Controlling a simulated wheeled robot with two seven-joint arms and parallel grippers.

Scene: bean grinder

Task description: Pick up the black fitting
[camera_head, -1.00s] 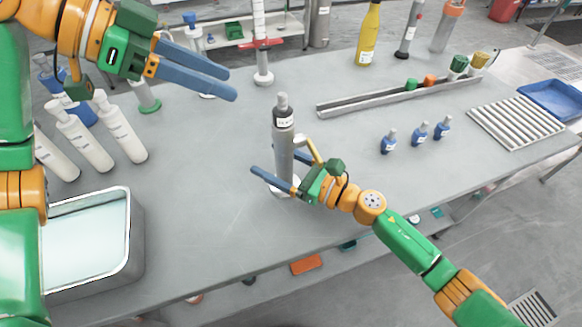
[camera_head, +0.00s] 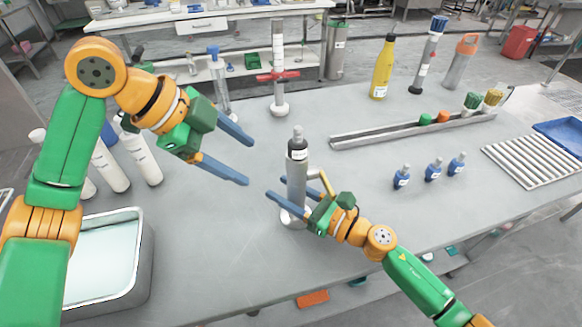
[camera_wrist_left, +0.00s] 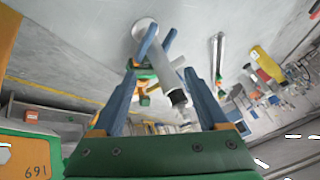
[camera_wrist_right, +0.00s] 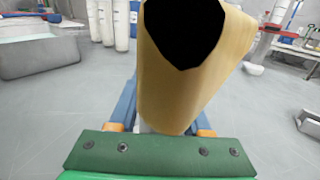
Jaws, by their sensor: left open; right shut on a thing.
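The bean grinder (camera_head: 297,172) is a slim grey cylinder standing upright on a pale round base, with a tan handle (camera_head: 326,182) at its side. The black fitting appears to be the black band (camera_head: 298,143) near its top, under a small grey knob; it also shows in the left wrist view (camera_wrist_left: 178,97). My right gripper (camera_head: 270,188) is shut on the grinder low on its body. Its grip is hidden in the right wrist view by the large tan handle (camera_wrist_right: 190,75). My left gripper (camera_head: 247,162) is open and empty, left of the grinder's top and apart from it.
Three small blue bottles (camera_head: 433,171) stand to the right. A metal channel (camera_head: 400,132) and a ribbed rack (camera_head: 530,162) lie behind and right. White bottles (camera_head: 140,155) and a metal basin (camera_head: 140,265) are at left. The table front of the grinder is clear.

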